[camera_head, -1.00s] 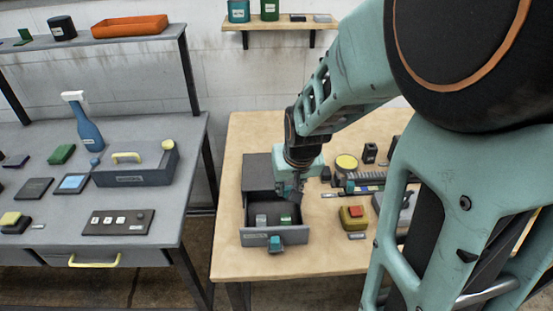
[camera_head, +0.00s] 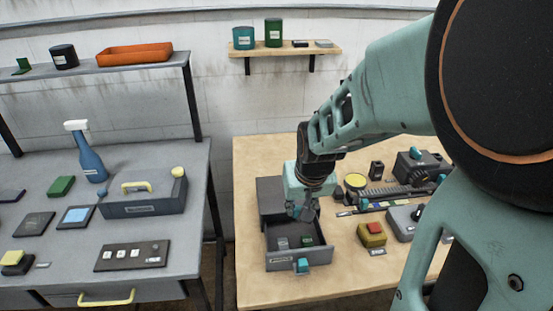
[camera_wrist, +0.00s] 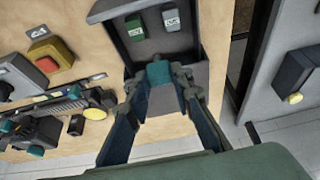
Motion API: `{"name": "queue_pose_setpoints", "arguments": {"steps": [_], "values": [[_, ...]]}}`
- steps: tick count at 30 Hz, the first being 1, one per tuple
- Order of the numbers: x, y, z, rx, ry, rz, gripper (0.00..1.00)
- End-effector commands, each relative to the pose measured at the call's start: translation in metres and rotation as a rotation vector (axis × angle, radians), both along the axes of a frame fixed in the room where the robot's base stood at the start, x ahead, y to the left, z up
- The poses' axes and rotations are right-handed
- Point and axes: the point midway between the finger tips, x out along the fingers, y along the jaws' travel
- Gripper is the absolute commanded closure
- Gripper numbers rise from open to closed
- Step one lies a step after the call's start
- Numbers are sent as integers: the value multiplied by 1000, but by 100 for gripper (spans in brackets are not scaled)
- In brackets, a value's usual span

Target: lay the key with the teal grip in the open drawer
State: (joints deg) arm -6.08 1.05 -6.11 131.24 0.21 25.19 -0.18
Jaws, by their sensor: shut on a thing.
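The open drawer (camera_head: 283,261) sticks out from its grey cabinet (camera_head: 271,188) on the wooden table, with a teal knob on its front. Inside lie a grey tagged piece (camera_head: 282,243) and a green tagged piece (camera_head: 307,240). These also show at the top of the wrist view, grey (camera_wrist: 170,18) and green (camera_wrist: 133,27). My gripper (camera_head: 303,212) is over the back part of the drawer. In the wrist view its fingertips are shut on the teal grip of the key (camera_wrist: 158,72). The rest of the key is hidden, and I cannot tell its height above the drawer floor.
Right of the drawer stand a yellow box with a red button (camera_head: 371,235), a yellow-topped round thing (camera_head: 355,181) and a dark rail mechanism (camera_head: 400,192). A grey bench (camera_head: 60,215) with a toolbox (camera_head: 142,200) stands at the left, across a gap.

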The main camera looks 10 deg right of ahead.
Motion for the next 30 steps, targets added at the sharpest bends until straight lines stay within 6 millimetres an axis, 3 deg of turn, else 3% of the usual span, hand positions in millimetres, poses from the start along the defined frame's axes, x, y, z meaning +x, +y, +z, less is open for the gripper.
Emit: {"name": "queue_pose_setpoints", "arguments": {"steps": [11,30], "values": [[0,0,-7,0,0,0,100],[0,0,-69,0,1,-1,100]]}}
